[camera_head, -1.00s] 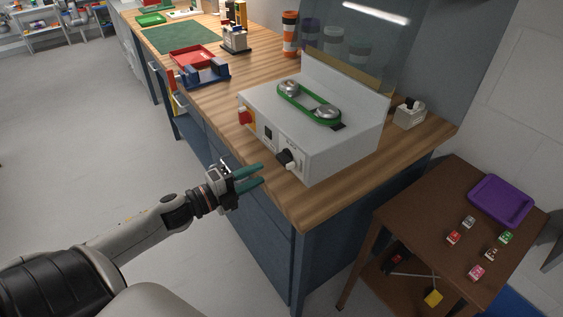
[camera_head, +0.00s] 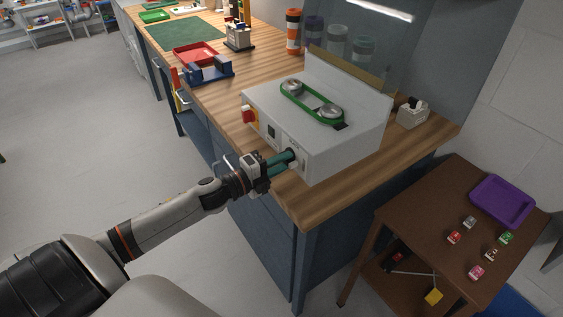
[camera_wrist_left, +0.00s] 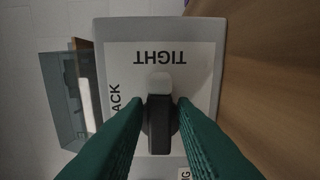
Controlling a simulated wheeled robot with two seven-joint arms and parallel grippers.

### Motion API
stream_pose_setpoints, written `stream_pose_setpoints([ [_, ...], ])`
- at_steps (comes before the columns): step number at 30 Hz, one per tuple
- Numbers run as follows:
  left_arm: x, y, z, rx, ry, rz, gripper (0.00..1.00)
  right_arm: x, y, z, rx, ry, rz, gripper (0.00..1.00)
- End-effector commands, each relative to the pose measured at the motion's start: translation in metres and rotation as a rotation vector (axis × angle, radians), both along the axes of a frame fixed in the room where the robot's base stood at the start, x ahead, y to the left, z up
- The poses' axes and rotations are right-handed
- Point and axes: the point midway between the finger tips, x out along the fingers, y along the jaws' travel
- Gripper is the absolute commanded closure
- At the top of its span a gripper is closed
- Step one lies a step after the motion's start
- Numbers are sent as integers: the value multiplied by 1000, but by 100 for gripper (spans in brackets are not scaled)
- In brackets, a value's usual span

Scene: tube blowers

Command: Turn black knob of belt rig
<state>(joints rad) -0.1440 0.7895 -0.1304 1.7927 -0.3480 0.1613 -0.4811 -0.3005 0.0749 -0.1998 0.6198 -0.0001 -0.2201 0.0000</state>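The belt rig (camera_head: 345,140) is a white box on the wooden bench with a green belt (camera_head: 312,104) around two metal pulleys on top. Its black knob (camera_wrist_left: 160,125) is on the front panel, at the lower right, and is largely hidden by my fingers in the head view. In the left wrist view the knob's bar runs up and down, with its white end towards the upside-down word TIGHT; the word at the left is partly covered, showing "ACK". My left gripper (camera_head: 286,161) has its green fingers on either side of the bar, with slight gaps. My right gripper is not in view.
A red switch (camera_head: 248,116) is at the left of the rig's front. A blue holder (camera_head: 208,72) and red tray (camera_head: 195,54) lie further back. A brown side table (camera_head: 430,220) with a purple tray (camera_head: 502,200) stands to the right. The floor at left is clear.

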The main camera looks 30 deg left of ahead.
Motion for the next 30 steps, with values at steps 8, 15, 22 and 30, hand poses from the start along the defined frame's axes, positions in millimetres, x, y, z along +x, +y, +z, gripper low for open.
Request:
stream_pose_setpoints([
  [8,0,0,0,-1,0,0,100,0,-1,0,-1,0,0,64],
  [15,0,0,2,-42,17,-1,100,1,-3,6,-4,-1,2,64],
  [22,0,0,5,-167,70,0,100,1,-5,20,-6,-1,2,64],
  [30,0,1,9,-394,165,1,100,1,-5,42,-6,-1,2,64],
])
